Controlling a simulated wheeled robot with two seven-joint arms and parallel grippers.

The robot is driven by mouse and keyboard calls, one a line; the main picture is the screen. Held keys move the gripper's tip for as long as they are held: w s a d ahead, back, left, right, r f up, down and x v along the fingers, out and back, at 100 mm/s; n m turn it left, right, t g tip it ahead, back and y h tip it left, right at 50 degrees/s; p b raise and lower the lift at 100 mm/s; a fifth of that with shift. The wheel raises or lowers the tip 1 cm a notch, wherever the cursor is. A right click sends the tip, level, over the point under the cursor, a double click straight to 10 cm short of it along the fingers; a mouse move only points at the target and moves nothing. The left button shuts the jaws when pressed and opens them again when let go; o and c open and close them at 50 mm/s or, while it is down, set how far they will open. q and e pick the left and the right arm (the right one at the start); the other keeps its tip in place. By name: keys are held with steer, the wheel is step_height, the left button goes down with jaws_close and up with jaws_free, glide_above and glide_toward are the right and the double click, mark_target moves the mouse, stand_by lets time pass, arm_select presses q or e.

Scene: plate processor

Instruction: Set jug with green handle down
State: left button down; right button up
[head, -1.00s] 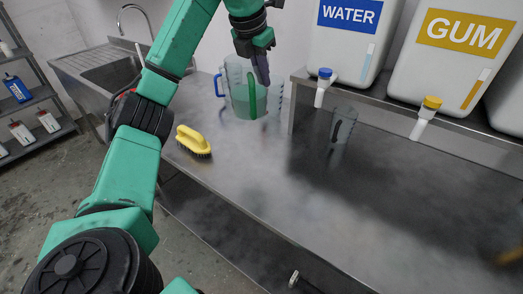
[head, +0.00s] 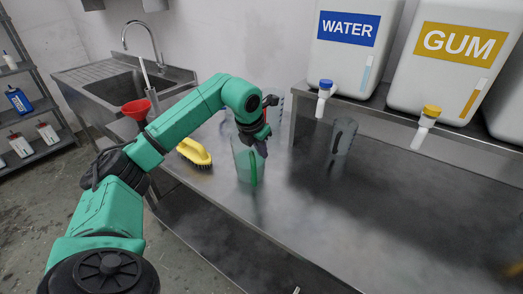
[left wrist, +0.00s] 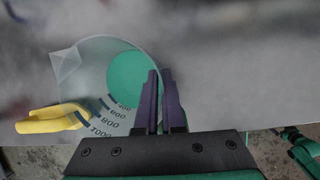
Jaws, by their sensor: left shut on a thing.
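The clear jug with a green handle (head: 241,160) is upright over the front part of the steel counter, right of the yellow brush. In the left wrist view, the fingers (left wrist: 152,103) are closed together at the rim of the jug (left wrist: 82,68). Dark volume marks and a green disc show inside it. I cannot tell whether the jug's base touches the counter. My right gripper is not in view.
A yellow brush (head: 194,152) lies close to the jug's left. A clear jug with a dark handle (head: 343,137) stands at the right, below the WATER tank (head: 345,65) and GUM tank (head: 447,90). The counter (head: 360,215) is bare at front right.

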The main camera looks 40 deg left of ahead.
arm_select(q)
steer(key=c, duration=1)
jaws_free()
steer(key=shift+r, duration=0.1)
steer(key=v, duration=1.2)
